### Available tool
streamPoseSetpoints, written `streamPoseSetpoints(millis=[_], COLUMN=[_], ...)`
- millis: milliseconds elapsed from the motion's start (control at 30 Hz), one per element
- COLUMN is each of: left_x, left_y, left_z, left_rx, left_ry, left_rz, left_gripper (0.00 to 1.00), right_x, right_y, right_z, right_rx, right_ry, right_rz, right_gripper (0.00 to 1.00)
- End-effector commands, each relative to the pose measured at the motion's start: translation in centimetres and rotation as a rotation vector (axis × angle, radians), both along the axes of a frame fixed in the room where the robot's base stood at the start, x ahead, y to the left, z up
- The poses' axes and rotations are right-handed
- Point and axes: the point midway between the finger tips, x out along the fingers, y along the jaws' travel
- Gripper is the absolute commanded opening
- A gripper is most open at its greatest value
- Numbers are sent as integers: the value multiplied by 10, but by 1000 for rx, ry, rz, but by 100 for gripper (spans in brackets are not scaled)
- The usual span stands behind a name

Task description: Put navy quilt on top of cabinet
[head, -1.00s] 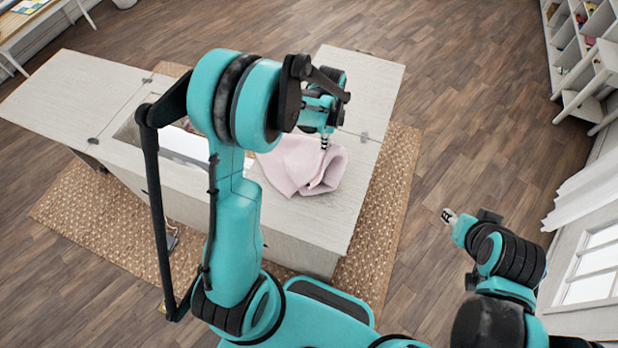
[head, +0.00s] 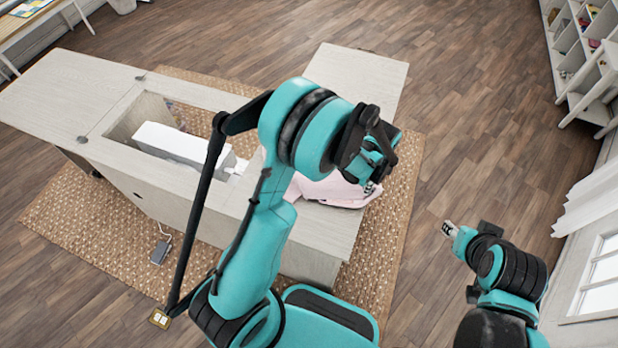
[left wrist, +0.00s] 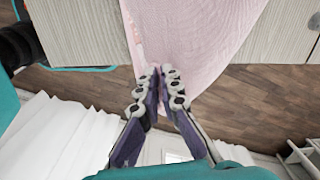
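A pink cloth (head: 330,191) lies on the pale wooden cabinet (head: 340,225), partly hidden behind my left arm. No navy quilt shows in these views. My left gripper (head: 371,188) is at the cloth's right edge, over the cabinet's right side. In the left wrist view its fingertips (left wrist: 159,78) are close together on the near edge of the pink cloth (left wrist: 190,40), which stretches away from them. My right gripper (head: 448,228) is above the floor to the right, away from the cabinet; its fingers are too small to judge.
A white sewing machine (head: 180,143) sits in the cabinet's opening. A foot pedal (head: 160,250) lies on the woven rug (head: 110,235). White shelves (head: 590,95) stand at the right wall. The wood floor (head: 470,130) between is clear.

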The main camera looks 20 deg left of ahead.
Motion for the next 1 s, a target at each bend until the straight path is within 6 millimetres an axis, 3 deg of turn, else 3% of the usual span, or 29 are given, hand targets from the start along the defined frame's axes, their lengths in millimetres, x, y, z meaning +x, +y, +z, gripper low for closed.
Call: streamPoseSetpoints(millis=[100, 333, 800, 967, 1000], left_x=[-2, -6, -7, -7, -7], left_y=[-19, -46, -56, -56, -56], left_z=[-21, -45, -53, -53, -53], left_rx=[0, 0, 0, 0, 0], left_ry=[0, 0, 0, 0, 0], left_rz=[-4, -2, 0, 0, 0], left_gripper=[0, 0, 0, 41, 43], right_x=[0, 0, 0, 0, 0], right_y=[0, 0, 0, 0, 0], right_z=[-14, -28, -32, -32, -32], right_rx=[0, 0, 0, 0, 0], right_ry=[0, 0, 0, 0, 0], right_rz=[0, 0, 0, 0, 0], right_gripper=[40, 40, 40, 40, 40])
